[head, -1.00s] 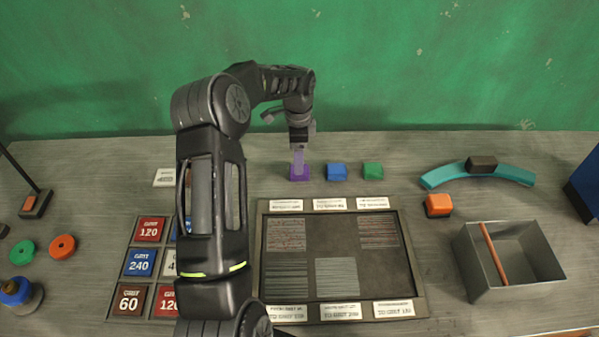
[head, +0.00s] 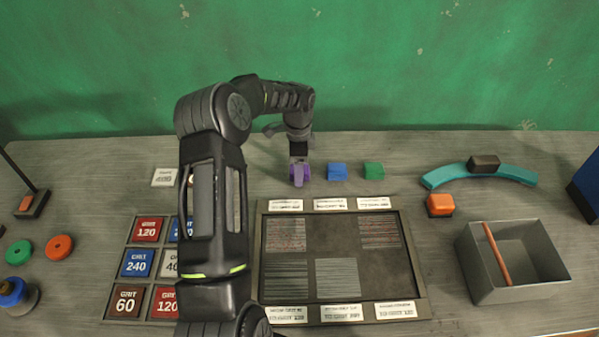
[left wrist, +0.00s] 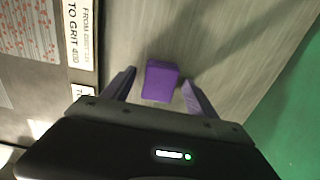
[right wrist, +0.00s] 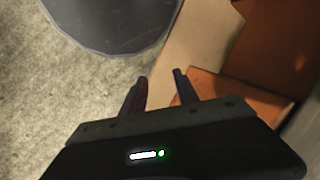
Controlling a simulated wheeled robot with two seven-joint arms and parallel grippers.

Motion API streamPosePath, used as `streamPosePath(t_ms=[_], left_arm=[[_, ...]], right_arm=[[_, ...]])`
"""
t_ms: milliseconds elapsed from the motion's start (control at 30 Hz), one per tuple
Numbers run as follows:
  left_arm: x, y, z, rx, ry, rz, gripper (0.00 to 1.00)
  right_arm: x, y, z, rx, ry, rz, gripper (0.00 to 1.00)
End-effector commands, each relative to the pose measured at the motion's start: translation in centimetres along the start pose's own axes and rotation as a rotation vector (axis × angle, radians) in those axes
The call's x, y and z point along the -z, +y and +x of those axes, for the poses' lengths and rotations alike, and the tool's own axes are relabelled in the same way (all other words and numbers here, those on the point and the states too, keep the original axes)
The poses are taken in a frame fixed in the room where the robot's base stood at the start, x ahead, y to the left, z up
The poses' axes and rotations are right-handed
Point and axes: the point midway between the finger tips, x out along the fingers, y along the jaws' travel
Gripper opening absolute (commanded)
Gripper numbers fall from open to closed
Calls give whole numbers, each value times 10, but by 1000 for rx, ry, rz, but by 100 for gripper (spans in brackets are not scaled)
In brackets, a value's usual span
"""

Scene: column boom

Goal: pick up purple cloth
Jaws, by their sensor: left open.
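The purple cloth (left wrist: 160,80) is a small block-like piece on the grey bench, left of the blue and green ones. In the left wrist view it lies between the two fingers of my left gripper (left wrist: 158,86), which are open with a gap visible on each side. In the head view the left gripper (head: 299,172) is down at the purple cloth (head: 300,180) and hides part of it. My right gripper (right wrist: 158,86) shows only in its own wrist view, fingers apart and empty, over a floor and brown box-like shapes.
A blue block (head: 337,172) and a green block (head: 373,171) stand close to the right. The framed panel board (head: 385,270) lies in front. An orange block (head: 440,204), a teal arc (head: 520,176) and a grey bin (head: 510,287) are farther right.

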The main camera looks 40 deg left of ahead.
Motion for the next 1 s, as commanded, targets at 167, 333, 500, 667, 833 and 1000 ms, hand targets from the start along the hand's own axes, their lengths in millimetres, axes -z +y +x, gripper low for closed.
streamPosePath(t_ms=[167,333,500,667,833,1000], left_arm=[[0,0,0,0,0,0,58],[0,0,0,0,0,0,44],[0,0,0,0,0,0,30],[0,0,0,0,0,0,17],[0,0,0,0,0,0,3],[0,0,0,0,0,0,1]], right_arm=[[0,0,0,0,0,0,36],[0,0,0,0,0,0,36],[0,0,0,0,0,0,36],[0,0,0,0,0,0,36],[0,0,0,0,0,0,36],[0,0,0,0,0,0,36]])
